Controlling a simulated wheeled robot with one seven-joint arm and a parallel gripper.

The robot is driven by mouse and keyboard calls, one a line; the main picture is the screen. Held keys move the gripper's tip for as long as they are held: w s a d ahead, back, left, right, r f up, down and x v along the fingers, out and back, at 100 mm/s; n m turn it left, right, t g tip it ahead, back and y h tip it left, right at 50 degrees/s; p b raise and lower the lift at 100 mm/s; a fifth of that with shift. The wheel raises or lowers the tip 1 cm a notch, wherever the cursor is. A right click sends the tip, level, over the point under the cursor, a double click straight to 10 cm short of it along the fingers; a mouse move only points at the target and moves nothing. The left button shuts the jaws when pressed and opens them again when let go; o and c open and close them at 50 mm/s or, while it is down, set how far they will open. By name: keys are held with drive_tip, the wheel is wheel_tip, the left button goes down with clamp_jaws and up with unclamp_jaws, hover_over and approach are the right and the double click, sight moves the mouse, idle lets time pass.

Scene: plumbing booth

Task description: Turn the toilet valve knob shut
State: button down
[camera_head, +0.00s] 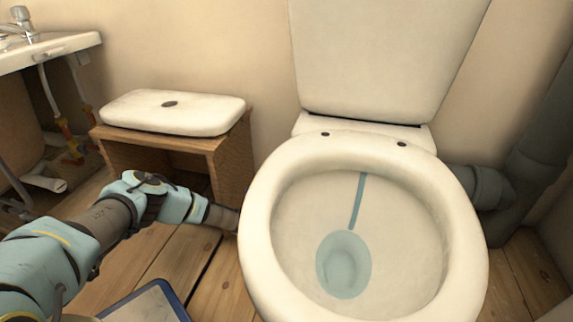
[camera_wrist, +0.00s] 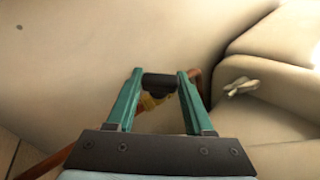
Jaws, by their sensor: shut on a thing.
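The valve knob (camera_wrist: 158,84) is a small black handle, seen in the wrist view on a brass valve body (camera_wrist: 149,102) beside a copper pipe (camera_wrist: 58,159). My gripper (camera_wrist: 160,76) has its two teal fingers on either side of the knob and is shut on it. In the head view my arm reaches low along the left side of the toilet (camera_head: 262,205). My fingertips, the knob and the valve are hidden behind the bowl there.
A wooden stand (camera_head: 232,160) with a white tank lid (camera_head: 172,112) on it stands close behind my arm. A sink (camera_head: 50,48) is at the left. A blue-edged flat item (camera_head: 150,303) lies on the plank floor. A grey drainpipe (camera_head: 535,140) is at the right.

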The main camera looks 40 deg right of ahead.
drive_tip(key=shift+c, duration=1.4)
unclamp_jaws()
